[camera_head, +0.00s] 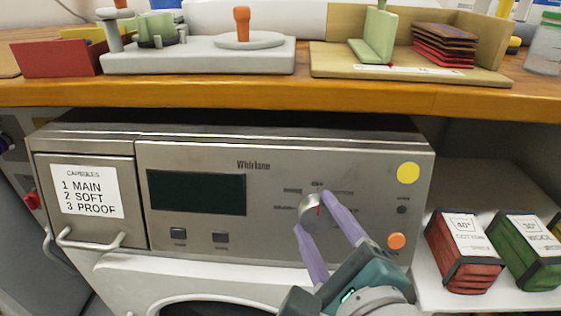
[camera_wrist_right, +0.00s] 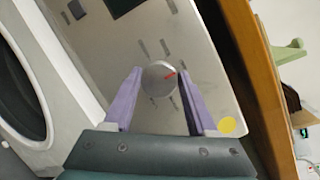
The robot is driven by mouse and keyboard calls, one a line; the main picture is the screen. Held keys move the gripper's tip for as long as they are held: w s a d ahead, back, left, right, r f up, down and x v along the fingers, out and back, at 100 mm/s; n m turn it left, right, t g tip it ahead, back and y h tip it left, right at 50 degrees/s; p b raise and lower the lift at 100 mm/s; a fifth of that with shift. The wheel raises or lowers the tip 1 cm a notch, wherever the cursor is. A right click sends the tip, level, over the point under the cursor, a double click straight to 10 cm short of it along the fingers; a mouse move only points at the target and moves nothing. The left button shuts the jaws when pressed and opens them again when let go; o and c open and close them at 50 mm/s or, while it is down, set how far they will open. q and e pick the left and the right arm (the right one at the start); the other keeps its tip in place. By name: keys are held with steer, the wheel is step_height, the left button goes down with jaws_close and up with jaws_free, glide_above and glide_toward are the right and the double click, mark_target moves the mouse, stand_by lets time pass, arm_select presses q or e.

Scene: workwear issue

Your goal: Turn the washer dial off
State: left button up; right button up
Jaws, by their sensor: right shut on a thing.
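The washer (camera_head: 200,240) has a steel front panel with a dark display and a round silver dial (camera_head: 308,203) right of centre. My right gripper (camera_head: 312,211) reaches in from below and is shut on the dial, one purple finger on each side. My left gripper is not in view.
Right of the dial are a yellow disc (camera_head: 408,173) and an orange button (camera_head: 396,241). A capsule drawer (camera_head: 92,227) with a handle is at left. The wooden counter (camera_head: 270,92) overhangs above. Red (camera_head: 464,265) and green boxes (camera_head: 525,265) stand on the right shelf.

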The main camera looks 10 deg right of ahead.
steer(key=o, duration=1.4)
steer(key=shift+c, duration=0.2)
steer(key=s+r+p, duration=0.1)
steer(key=s, duration=0.9)
steer(key=shift+r, duration=0.3)
steer(key=shift+w+d, duration=0.1)
